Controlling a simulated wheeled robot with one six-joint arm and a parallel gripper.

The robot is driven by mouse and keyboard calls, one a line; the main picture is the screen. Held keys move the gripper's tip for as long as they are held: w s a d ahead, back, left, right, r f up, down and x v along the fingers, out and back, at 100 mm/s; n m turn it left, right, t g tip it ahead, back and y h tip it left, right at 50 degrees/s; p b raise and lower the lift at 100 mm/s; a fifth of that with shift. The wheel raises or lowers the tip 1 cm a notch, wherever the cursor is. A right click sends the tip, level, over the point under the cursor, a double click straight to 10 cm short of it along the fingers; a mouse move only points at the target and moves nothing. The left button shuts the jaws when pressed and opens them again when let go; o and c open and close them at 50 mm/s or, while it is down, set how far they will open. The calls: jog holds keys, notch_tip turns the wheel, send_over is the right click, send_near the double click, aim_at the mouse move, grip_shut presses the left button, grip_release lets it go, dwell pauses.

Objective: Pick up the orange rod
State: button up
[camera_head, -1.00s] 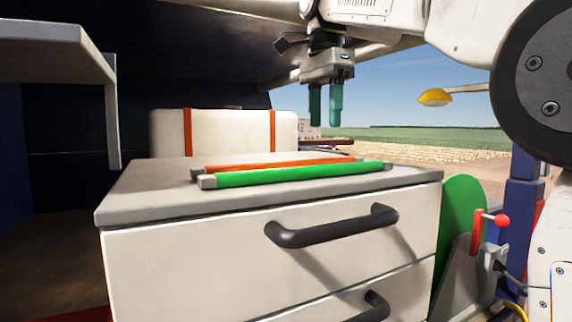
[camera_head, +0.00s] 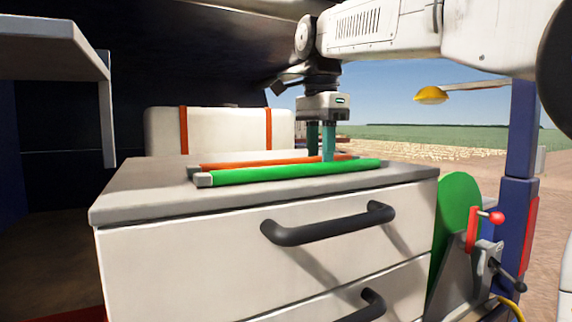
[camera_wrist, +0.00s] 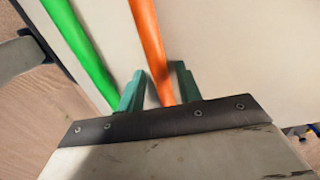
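The orange rod (camera_head: 262,162) lies on the grey top of the white drawer cabinet, behind the green rod (camera_head: 290,172) and roughly parallel to it. My gripper (camera_head: 320,156) points down at the right part of the orange rod, its teal fingers low over the cabinet top. In the wrist view the orange rod (camera_wrist: 150,45) runs between the two open fingers of my gripper (camera_wrist: 160,88), with a gap showing on each side. The green rod (camera_wrist: 82,50) passes outside the left finger. The fingertips' exact height over the top is hard to tell.
The cabinet top (camera_head: 130,198) is clear at the left. A white case with orange straps (camera_head: 225,130) stands behind it. A grey shelf (camera_head: 55,45) is at the upper left. Dark drawer handles (camera_head: 330,226) stick out in front. A red-knobbed lever (camera_head: 474,228) stands at the right.

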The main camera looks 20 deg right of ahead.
grip_shut()
jog(key=shift+r, duration=0.75)
notch_tip(320, 180, up, 2)
jog(key=s+d+r, duration=0.1)
jog(key=s+d, duration=0.1)
jog(key=s, duration=1.4)
jog(key=shift+r, duration=0.25)
